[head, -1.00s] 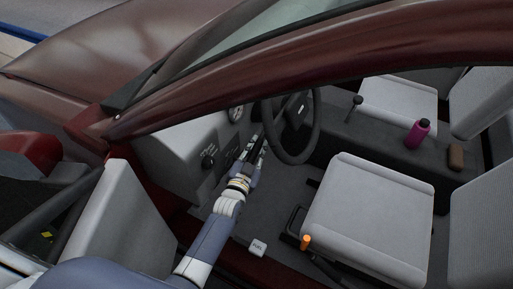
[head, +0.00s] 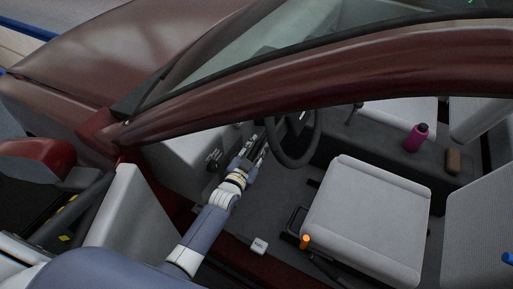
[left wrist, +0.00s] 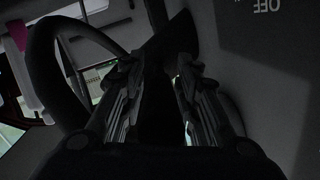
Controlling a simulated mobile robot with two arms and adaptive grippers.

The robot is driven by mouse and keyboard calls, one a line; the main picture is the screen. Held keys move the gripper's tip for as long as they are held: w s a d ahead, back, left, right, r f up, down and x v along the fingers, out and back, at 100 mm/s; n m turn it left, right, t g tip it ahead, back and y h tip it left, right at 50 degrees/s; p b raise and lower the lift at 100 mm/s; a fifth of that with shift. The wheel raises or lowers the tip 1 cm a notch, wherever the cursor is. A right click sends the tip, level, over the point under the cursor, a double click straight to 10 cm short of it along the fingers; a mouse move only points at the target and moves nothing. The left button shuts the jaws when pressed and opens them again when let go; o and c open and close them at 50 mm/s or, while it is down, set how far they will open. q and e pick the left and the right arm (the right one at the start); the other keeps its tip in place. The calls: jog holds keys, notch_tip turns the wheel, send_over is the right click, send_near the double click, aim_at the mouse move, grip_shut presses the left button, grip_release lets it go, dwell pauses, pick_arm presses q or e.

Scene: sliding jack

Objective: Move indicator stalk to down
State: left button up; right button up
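The steering wheel (head: 317,138) is in the upper middle of the head view, and its dark rim also shows at the left of the left wrist view (left wrist: 42,62). My left gripper (head: 261,150) reaches in beside the wheel's left side, close to the dashboard. In the left wrist view its two fingers (left wrist: 158,68) stand apart with a dark gap between them. A dark shape lies just beyond the fingertips; I cannot tell whether it is the indicator stalk or the column. The stalk is not clearly seen in the head view. My right gripper is out of view.
The dashboard (head: 180,155) is left of my gripper. The light seat (head: 365,215) stands to the right. The open door (head: 120,215) and dark red roof frame (head: 330,77) bound the opening. A pink bottle (head: 416,138) stands farther back.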

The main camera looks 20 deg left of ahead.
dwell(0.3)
pick_arm(q)
jog(key=s+a+r, duration=0.1)
jog(key=s, duration=1.1)
jog(key=shift+r, duration=0.15)
jog(key=shift+w, duration=0.1)
